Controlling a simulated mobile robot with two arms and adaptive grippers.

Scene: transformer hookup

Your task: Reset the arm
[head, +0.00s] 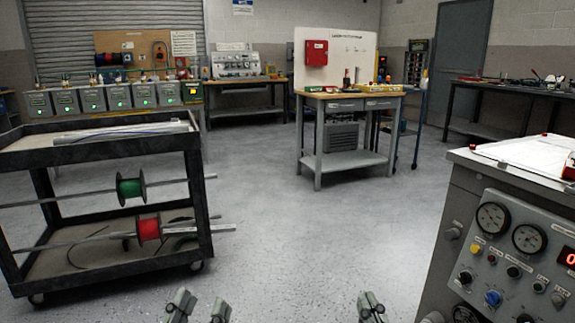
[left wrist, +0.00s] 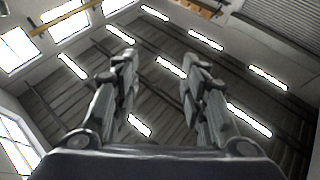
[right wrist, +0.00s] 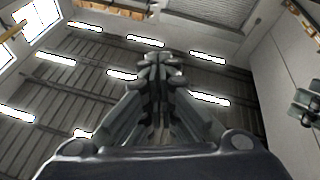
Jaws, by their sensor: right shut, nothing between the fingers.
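My left gripper (head: 197,307) shows at the bottom edge of the head view, with its two fingers apart. In the left wrist view its fingers (left wrist: 160,80) stand wide open with nothing between them, pointing up toward the ceiling. My right gripper (head: 370,306) shows at the bottom edge of the head view, right of the left one. In the right wrist view its fingertips (right wrist: 161,62) meet, and it is shut and empty. Both grippers are over the floor, apart from any furniture.
A black cart (head: 105,134) with green (head: 131,188) and red (head: 148,229) wire spools stands at left. A grey console (head: 500,262) with gauges stands close at right. A workbench (head: 350,95) is at the back. The floor (head: 290,240) between is clear.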

